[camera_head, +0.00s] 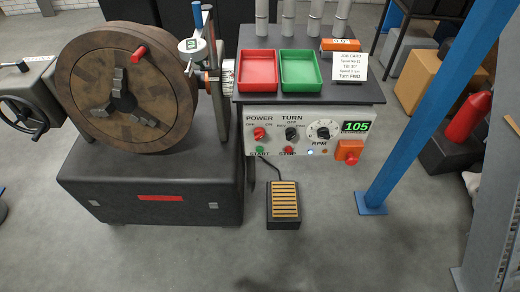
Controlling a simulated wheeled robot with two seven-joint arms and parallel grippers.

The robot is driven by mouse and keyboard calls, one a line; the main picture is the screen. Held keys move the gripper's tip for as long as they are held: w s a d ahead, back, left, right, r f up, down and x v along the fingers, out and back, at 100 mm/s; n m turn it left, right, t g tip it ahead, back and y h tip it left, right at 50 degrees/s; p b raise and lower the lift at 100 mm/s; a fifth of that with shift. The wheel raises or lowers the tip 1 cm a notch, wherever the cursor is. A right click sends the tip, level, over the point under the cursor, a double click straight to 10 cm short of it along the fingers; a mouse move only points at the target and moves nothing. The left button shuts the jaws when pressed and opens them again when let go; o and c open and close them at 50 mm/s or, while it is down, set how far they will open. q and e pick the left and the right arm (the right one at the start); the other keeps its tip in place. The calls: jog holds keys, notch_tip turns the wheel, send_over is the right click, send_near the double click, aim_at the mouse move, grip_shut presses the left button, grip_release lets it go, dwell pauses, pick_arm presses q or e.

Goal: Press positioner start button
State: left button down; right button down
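The positioner's control panel (302,134) is a pale front face below a dark shelf, near the middle of the head view. The green start button (260,149) is at the panel's lower left, by the START label. A red stop button (290,150) is to its right. Above them are a red power knob (259,133) and a black turn knob (291,134). A speed dial (323,130) and a green display reading 105 (356,127) are further right. Neither of my grippers is in view.
A large round chuck (122,133) on a dark base (150,183) stands left. Red (257,86) and green (299,86) trays and a job card (349,66) are on the shelf. A foot pedal (284,204) lies below the panel. A blue post (432,105) rises at right.

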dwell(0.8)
